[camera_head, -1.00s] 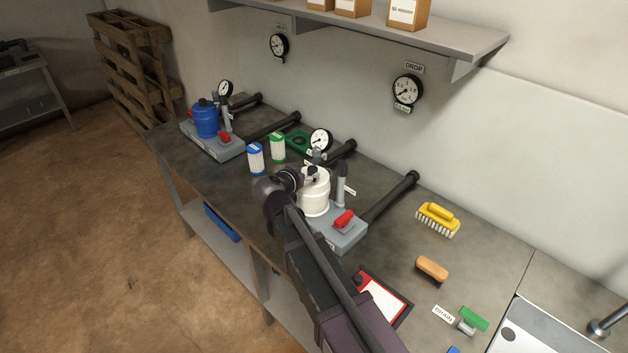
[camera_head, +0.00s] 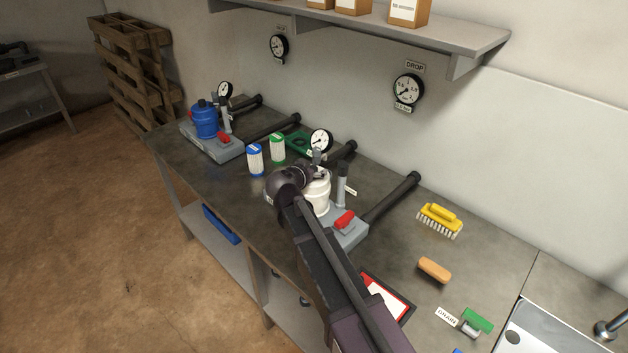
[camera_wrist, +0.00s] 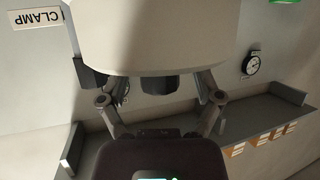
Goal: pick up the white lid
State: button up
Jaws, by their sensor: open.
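The white canister (camera_head: 319,192), with its top where the lid sits, stands on a grey base block (camera_head: 350,233) in the middle of the bench. My wrist covers its upper left side in the head view, so the lid's outline is mostly hidden. In the wrist view a large pale rounded surface (camera_wrist: 160,35) fills the upper middle, very close; I cannot tell lid from canister body there. My gripper (camera_wrist: 155,84) has its fingers spread apart at the lower edge of that surface and holds nothing. Whether a finger touches it is unclear.
A gauge (camera_head: 320,140) and a grey upright post (camera_head: 342,183) stand close to the canister. A red lever (camera_head: 345,220) is on the base block. Blue (camera_head: 255,159) and green (camera_head: 277,148) labelled cartridges stand to the left. A yellow brush (camera_head: 440,219) lies right.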

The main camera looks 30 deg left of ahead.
grip_shut()
jog(key=shift+r, duration=0.1)
dwell(0.4)
notch_tip(320, 180, up, 10)
jog(key=p, duration=1)
dwell(0.6)
